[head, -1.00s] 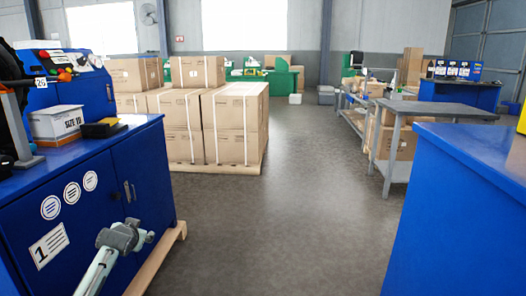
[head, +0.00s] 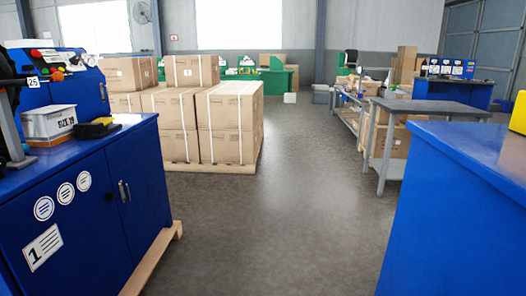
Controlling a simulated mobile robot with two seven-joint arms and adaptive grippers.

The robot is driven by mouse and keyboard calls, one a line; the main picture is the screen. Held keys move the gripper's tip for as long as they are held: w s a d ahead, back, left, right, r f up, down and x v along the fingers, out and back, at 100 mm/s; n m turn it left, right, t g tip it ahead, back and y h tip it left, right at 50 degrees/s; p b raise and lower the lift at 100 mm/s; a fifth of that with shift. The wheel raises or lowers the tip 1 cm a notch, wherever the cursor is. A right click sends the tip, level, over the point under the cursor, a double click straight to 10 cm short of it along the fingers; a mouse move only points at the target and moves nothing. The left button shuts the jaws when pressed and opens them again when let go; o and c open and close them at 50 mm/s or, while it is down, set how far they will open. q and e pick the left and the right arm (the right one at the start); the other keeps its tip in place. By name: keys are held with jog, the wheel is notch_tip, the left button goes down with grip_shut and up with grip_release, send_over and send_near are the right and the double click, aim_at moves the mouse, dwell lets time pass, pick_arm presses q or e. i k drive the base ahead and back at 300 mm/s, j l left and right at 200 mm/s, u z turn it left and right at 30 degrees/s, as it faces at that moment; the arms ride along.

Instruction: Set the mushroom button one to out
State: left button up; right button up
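A blue crimper machine stands at the left on a blue cabinet (head: 95,225) marked with a large "1". On the machine's sloped control panel (head: 75,62) I see a small red knob (head: 36,54), an orange knob (head: 57,75) and several dark and light controls. They are too small to tell which is the mushroom button or whether it is in or out. Neither of my grippers shows in the head view.
A white box (head: 50,123) and a black-and-yellow item (head: 97,128) sit on the left cabinet. Stacked cartons (head: 225,125) stand on a pallet behind it. A blue bench (head: 455,210) is at the right. The grey floor (head: 285,220) between is clear.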

aim_at(35, 54)
jog(key=u, duration=1.25)
